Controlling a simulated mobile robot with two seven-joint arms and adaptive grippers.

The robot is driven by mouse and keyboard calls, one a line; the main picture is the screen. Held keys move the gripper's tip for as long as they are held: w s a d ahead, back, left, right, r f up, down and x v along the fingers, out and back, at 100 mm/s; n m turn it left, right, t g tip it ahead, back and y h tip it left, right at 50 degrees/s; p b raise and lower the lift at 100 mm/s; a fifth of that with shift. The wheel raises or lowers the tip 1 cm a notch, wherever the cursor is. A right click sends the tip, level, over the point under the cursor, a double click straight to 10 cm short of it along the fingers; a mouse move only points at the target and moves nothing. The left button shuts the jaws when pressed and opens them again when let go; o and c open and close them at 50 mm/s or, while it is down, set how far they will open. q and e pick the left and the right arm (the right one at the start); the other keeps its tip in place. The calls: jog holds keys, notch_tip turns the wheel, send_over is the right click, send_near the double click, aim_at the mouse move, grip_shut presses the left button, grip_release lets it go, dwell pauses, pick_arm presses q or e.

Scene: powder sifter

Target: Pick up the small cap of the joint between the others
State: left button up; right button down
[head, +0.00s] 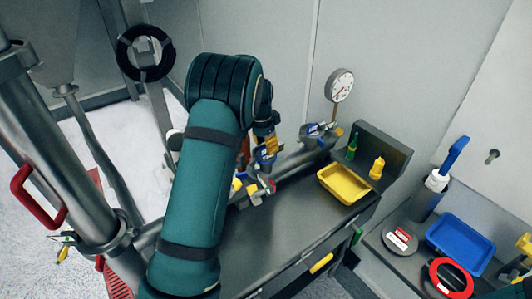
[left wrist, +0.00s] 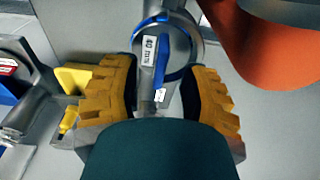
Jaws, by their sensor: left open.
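The joints stand in a row along the back of the dark bench in the head view. One joint with blue parts (head: 318,130) is at the far end below the gauge, and another (head: 260,190) is at the near end. My left gripper (head: 266,150), with yellow fingers, is over the row between these two, and my arm hides much of that spot. In the left wrist view my left gripper (left wrist: 160,75) is open. A round metal cap (left wrist: 178,40) with a blue rim, a blue strip and a "40 mm" label shows between and beyond the fingers. I cannot tell whether they touch it.
A yellow tray (head: 345,183) and yellow bottle (head: 377,168) stand on the bench. A blue tray (head: 461,243) and red ring (head: 451,277) are on the right-hand surface. A gauge (head: 341,86) rises behind. A large orange part (left wrist: 275,50) is close to the right finger.

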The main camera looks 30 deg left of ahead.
pick_arm(q)
jog(key=shift+f, duration=0.85)
jog(key=shift+o, duration=0.2)
jog(key=shift+w, duration=0.1)
grip_shut()
jog(key=shift+r, duration=0.1)
